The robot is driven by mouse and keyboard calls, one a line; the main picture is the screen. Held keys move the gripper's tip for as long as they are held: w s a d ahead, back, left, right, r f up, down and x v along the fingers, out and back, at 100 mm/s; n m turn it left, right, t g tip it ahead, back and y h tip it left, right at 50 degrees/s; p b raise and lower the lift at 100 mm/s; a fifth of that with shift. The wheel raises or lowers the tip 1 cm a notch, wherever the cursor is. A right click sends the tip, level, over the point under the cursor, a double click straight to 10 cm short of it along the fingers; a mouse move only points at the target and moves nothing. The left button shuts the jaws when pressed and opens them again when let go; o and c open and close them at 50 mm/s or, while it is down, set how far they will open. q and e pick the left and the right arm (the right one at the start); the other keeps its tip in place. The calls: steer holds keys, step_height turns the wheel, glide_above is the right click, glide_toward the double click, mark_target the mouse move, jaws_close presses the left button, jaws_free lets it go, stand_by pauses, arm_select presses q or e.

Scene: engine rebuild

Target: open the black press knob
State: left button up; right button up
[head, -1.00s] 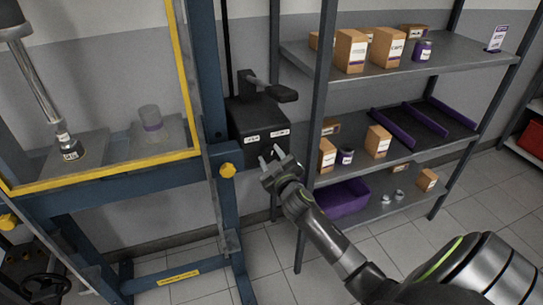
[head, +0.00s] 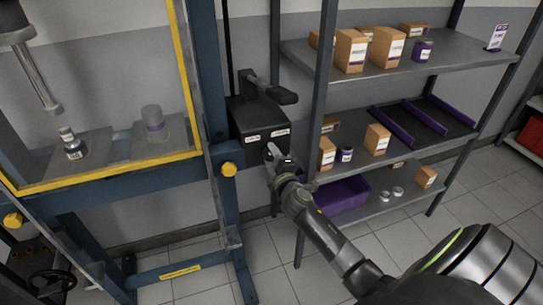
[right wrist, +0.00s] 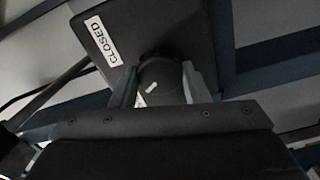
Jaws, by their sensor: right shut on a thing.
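The black press knob (right wrist: 160,82) shows in the right wrist view as a dark round knob with a short white mark. It sits under the black box (right wrist: 150,35) that bears a white "CLOSED" label (right wrist: 101,38). My right gripper (right wrist: 163,85) has one finger on each side of the knob and is shut on it. In the head view my right gripper (head: 273,153) is at the lower front of the black box (head: 257,118), and the knob is hidden there. My left gripper is not in view.
The blue press frame (head: 212,90) with yellow edging stands left of the box. Its ram (head: 42,85) hangs above a small part (head: 71,145). A shelf rack (head: 410,150) with boxes, jars and a purple bin (head: 340,197) stands close on the right.

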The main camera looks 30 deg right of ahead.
steer(key=shift+f, duration=0.1)
stand_by(0.3)
steer(key=o, duration=1)
steer(key=shift+n, duration=0.3)
steer(key=b+v, duration=0.1)
steer(key=v, duration=1.6)
steer(key=shift+s, duration=0.25)
